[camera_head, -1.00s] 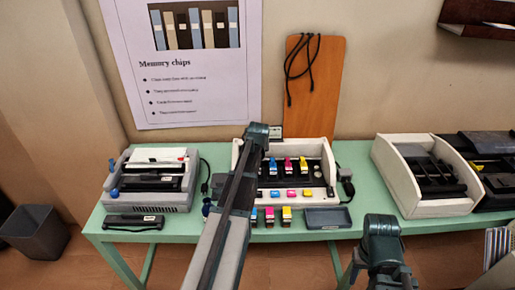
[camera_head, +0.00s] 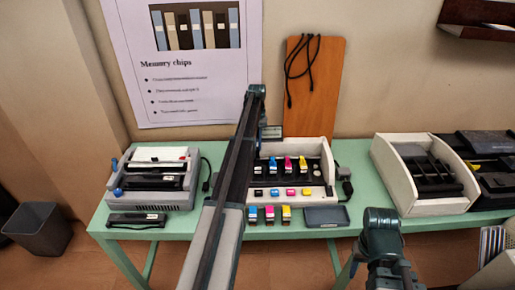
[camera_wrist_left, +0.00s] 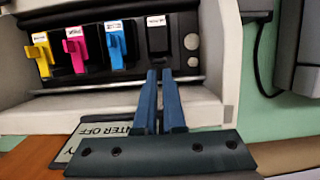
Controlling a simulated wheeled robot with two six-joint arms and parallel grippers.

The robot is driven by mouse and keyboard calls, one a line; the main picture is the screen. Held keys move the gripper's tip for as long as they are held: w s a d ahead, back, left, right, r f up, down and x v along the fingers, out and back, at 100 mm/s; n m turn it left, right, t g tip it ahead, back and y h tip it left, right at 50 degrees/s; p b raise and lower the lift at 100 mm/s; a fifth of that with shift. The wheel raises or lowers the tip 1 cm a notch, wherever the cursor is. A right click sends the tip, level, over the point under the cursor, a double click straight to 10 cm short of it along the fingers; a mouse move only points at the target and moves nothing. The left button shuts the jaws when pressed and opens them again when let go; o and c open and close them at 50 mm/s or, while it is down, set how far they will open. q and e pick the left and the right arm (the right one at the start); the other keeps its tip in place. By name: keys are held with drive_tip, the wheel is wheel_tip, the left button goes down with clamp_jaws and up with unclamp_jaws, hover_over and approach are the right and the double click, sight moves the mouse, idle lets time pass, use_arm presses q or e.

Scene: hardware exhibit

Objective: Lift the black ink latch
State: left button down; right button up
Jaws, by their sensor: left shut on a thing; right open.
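The printer (camera_head: 316,155) is a white open housing on the green table, with cyan, magenta and yellow ink latches (camera_head: 288,163) standing in a row. In the left wrist view, the black ink latch (camera_wrist_left: 157,36) has a white label and sits beside the cyan latch (camera_wrist_left: 117,42). My left gripper (camera_wrist_left: 160,74) reaches in over the printer's back edge, its blue fingers closed on the lower end of the black latch. In the head view my left arm hides that latch and most of this gripper (camera_head: 262,132). My right gripper (camera_head: 356,266) is open and empty in front of the table, its fingertips hard to see.
Three spare cartridges (camera_head: 269,214) and a grey tray (camera_head: 326,216) lie before the printer. A grey machine (camera_head: 150,182) stands to the left, a white-sided device (camera_head: 398,178) to the right. A wooden board (camera_head: 314,85) leans on the wall behind. Bare tabletop (camera_head: 362,178) lies right of the printer.

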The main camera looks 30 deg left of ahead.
use_arm(q)
drive_tip(key=shift+w+a+f+g+h+b, duration=0.2)
drive_tip(key=shift+w+g+h+b, duration=0.1)
drive_tip(key=shift+g+b, duration=0.3)
drive_tip(key=c, duration=1)
unclamp_jaws()
